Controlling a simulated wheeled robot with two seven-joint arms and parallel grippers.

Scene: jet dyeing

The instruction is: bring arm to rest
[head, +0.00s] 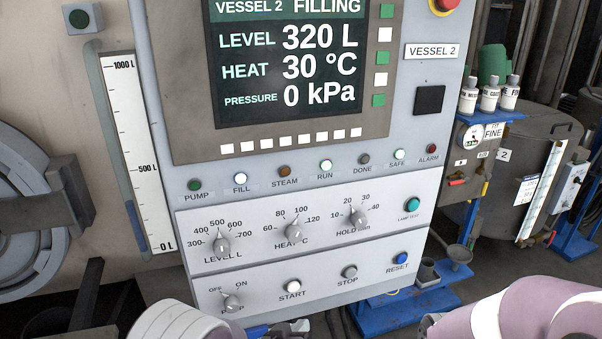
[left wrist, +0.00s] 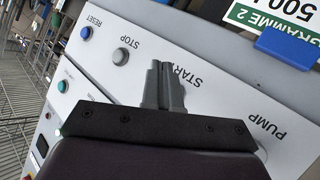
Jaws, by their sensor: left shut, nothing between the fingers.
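My left arm (head: 180,322) comes in at the bottom of the head view, below the control panel (head: 322,270); its fingertips are hard to make out there. In the left wrist view my left gripper (left wrist: 163,66) is shut and empty, its fingers over the START lettering of the panel. Whether they touch the panel is unclear. The START button (head: 293,287) shows uncovered in the head view. My right arm (head: 515,315) shows at the bottom right, with its fingers out of view.
The screen (head: 290,60) reads Vessel 2 filling, 320 L, 30 °C, 0 kPa. Knobs stick out of the panel, including the pump knob (head: 232,302). A blue clip (left wrist: 287,46) holds a card near the left gripper. Another vessel (head: 520,165) and bottles (head: 489,97) stand at right.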

